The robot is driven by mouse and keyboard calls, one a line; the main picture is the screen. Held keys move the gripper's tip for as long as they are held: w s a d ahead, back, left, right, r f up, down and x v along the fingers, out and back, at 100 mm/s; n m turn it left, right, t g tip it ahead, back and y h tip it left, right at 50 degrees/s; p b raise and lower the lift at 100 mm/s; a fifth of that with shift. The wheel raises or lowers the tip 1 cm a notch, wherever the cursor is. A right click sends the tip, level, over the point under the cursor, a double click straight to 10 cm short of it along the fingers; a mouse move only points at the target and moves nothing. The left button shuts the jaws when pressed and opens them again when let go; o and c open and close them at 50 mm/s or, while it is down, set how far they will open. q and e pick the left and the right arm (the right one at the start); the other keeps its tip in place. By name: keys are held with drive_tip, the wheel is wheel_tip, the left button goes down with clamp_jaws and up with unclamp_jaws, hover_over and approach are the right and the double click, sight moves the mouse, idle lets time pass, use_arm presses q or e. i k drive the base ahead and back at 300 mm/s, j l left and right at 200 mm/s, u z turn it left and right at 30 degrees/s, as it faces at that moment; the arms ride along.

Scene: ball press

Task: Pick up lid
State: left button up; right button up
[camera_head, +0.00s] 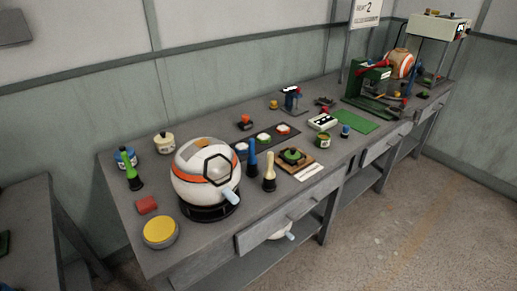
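Neither of my grippers shows in the head view. No single thing is clearly marked as the lid. A white and orange sphere (196,188) with a dark hexagonal outline sits in a black ring base (209,213) near the bench's left end. A pale blue handle-like piece (231,197) sticks out at its lower right. A round grey disc with a yellow top (160,231) lies at the front left corner. A green knobbed round piece (292,156) sits on a brown square block right of the sphere.
The long grey bench (350,145) runs along the wall. A red block (147,204), a green-handled tool (132,170) and small jars stand left of the sphere. Blue and cream handled tools (269,172) stand to its right. A green press (370,82) is farther right. The floor in front is clear.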

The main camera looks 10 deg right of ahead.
sight(292, 154)
drive_tip(key=i+l+u, duration=0.15)
drive_tip(key=l+u, duration=0.15)
drive_tip(key=i+l+u, duration=0.1)
drive_tip(key=l+u, duration=0.2)
drive_tip(key=l, duration=0.2)
drive_tip(key=l+u, duration=0.15)
drive_tip(key=l, duration=0.3)
drive_tip(key=i+l+u, duration=0.15)
drive_tip(key=l, duration=0.3)
drive_tip(key=l+u, duration=0.2)
drive_tip(key=l, duration=3.3)
drive_tip(key=i+u, duration=0.05)
